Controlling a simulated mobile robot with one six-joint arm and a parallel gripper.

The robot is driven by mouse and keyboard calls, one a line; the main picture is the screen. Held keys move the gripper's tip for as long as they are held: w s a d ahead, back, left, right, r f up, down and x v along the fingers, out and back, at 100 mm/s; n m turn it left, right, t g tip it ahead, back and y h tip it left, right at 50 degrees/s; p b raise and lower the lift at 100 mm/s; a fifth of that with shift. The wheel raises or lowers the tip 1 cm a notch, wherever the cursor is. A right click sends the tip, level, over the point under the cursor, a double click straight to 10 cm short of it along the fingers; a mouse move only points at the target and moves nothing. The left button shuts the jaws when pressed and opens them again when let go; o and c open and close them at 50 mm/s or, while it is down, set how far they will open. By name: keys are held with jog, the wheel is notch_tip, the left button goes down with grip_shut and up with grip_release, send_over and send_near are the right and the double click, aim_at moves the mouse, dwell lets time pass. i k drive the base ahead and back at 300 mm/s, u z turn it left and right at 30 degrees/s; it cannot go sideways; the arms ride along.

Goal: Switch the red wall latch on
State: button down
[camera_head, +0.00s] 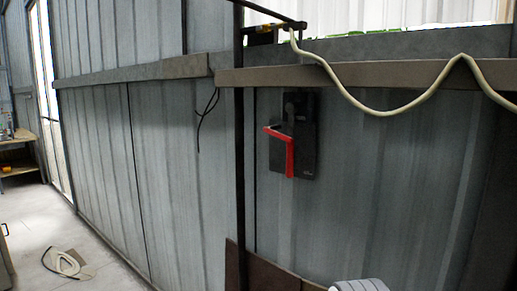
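The red wall latch (289,157) is mounted on a dark backing plate (306,150) on the corrugated grey metal wall, right of the picture's middle. Its red handle has a short top part reaching left and a longer part hanging down. A dark grey knob-like part (291,105) sits above the handle on the same plate. Nothing touches or covers the latch.
A dark vertical post (240,170) stands just left of the latch. A cream cable (385,112) droops over the brown ledge (350,75) above. Brown panels (265,270) lean at the wall's foot. A pale coil (66,262) lies on the floor at left.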

aim_at(270, 130)
jog(key=i, duration=1)
jog(key=u, duration=0.05)
